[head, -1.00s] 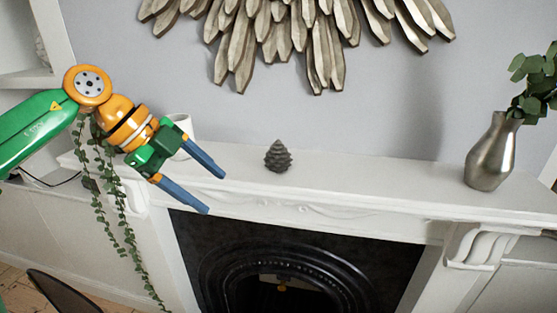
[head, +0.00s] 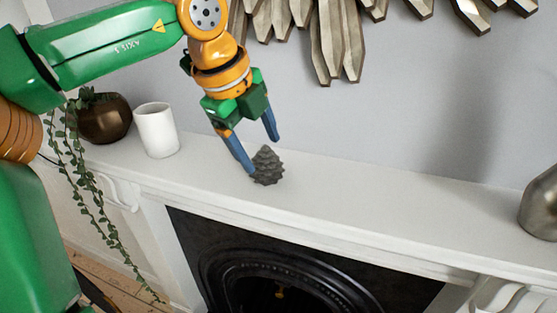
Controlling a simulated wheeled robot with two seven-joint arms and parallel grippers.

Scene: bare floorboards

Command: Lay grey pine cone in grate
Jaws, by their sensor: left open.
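The grey pine cone (head: 267,167) stands upright on the white mantel shelf. My left gripper (head: 263,157) comes down from above, open, with its two blue fingers at the top of the cone. One finger is at the cone's left side and the other is behind its upper right. I cannot tell whether either finger touches it. The fireplace grate (head: 290,280) is the dark arched opening below the mantel, partly cut off by the bottom edge. My right gripper is not in view.
A white cup (head: 157,130) and a brown pot (head: 104,118) with a trailing plant stand on the left. A metal vase (head: 541,205) is at the right edge. The mantel (head: 390,205) right of the cone is clear. A wooden wall ornament (head: 335,40) hangs above.

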